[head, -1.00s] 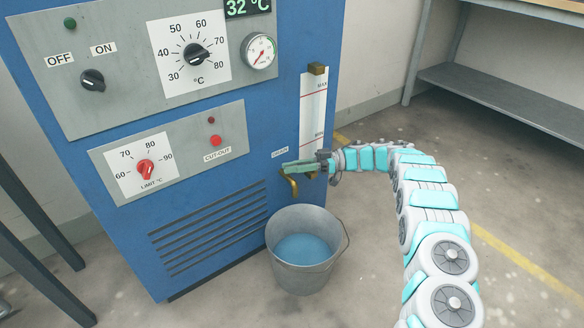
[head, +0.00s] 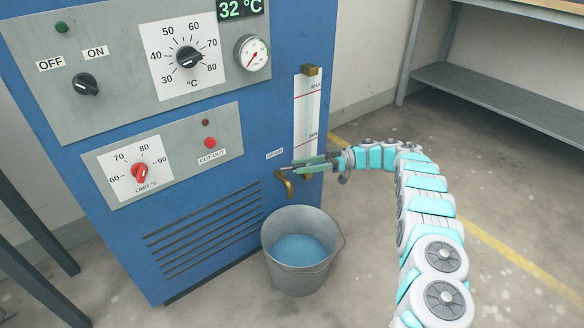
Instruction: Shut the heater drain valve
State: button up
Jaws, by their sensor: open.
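The heater is a blue cabinet (head: 215,208) with grey control panels. Its brass drain valve spout (head: 286,184) sticks out low on the right side, above a metal bucket (head: 300,276). The bucket holds bluish water (head: 299,248). My gripper (head: 292,167) is open at the drain valve, its green fingers just above the spout. The fingers cover much of the valve's top, so I cannot tell the handle's position or whether the fingers touch it. No stream of water is clearly visible between spout and bucket.
A white level gauge (head: 307,112) with red marks stands above the valve. The display (head: 240,8) reads 32 °C. A red cut-out button (head: 209,142) is on the lower panel. A metal shelf unit (head: 500,95) stands at the back right.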

jog(key=shift+v, duration=1.35)
jog(key=shift+d, duration=0.1)
